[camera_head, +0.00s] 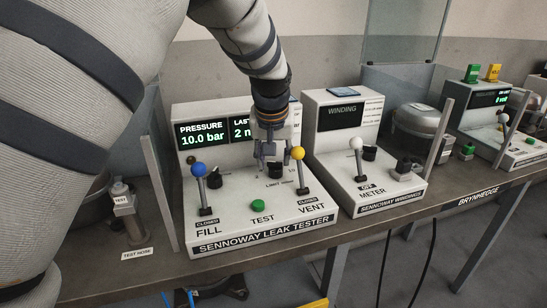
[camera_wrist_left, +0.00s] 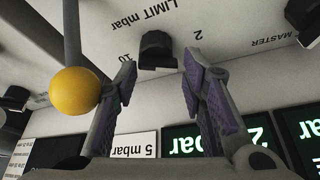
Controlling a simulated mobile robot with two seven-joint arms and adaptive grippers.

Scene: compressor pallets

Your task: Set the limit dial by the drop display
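The limit dial (camera_head: 274,171) is a black knob on the top panel of the white leak tester (camera_head: 262,243). In the left wrist view the dial (camera_wrist_left: 156,48) sits under "LIMIT mbar", with "10" and "2" printed beside it. The drop display (camera_head: 240,129) is partly hidden by my left arm; it shows "LAST" and a green "2 m…". A green 2 and "mbar" also show, inverted, on the display in the left wrist view (camera_wrist_left: 180,140). My left gripper (camera_head: 268,152) is open above the dial. Its purple-padded fingers (camera_wrist_left: 158,78) stand apart, either side of the dial in view; contact is unclear.
The yellow-knobbed VENT lever (camera_head: 298,154) stands close right of my left gripper. The blue-knobbed FILL lever (camera_head: 198,170) and green TEST button (camera_head: 258,205) are on the same panel. The pressure display (camera_head: 201,134) reads 10.0 bar. A winding meter (camera_head: 362,165) stands to the right.

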